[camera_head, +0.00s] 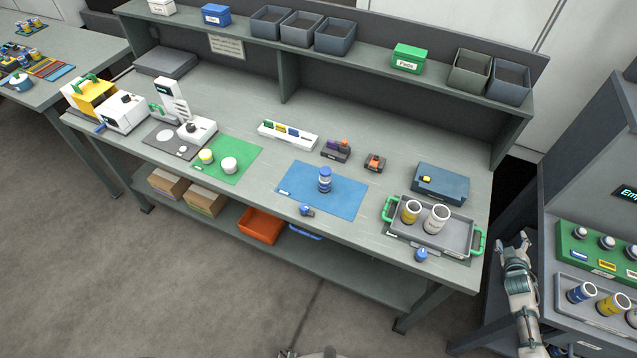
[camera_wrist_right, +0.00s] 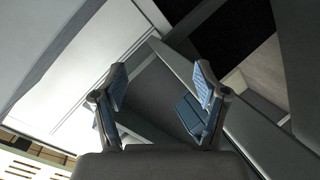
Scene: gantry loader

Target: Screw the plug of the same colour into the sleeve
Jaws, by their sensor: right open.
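A small blue plug (camera_head: 307,210) lies at the mat's front edge, in front of the sleeve. Another small blue piece (camera_head: 421,254) sits on the bench at the front of the grey tray. My right gripper (camera_head: 515,243) is off the bench's right end, well away from the sleeve. It is open and empty, with its two blue-padded fingers apart in the right wrist view (camera_wrist_right: 160,95). My left gripper is not in view.
The grey tray (camera_head: 462,245) with green handles holds a yellow and a white sleeve. A blue case (camera_head: 440,182) stands behind it. A green mat (camera_head: 237,152) with two jars lies left. At right, a rack (camera_head: 570,245) holds more sleeves and plugs.

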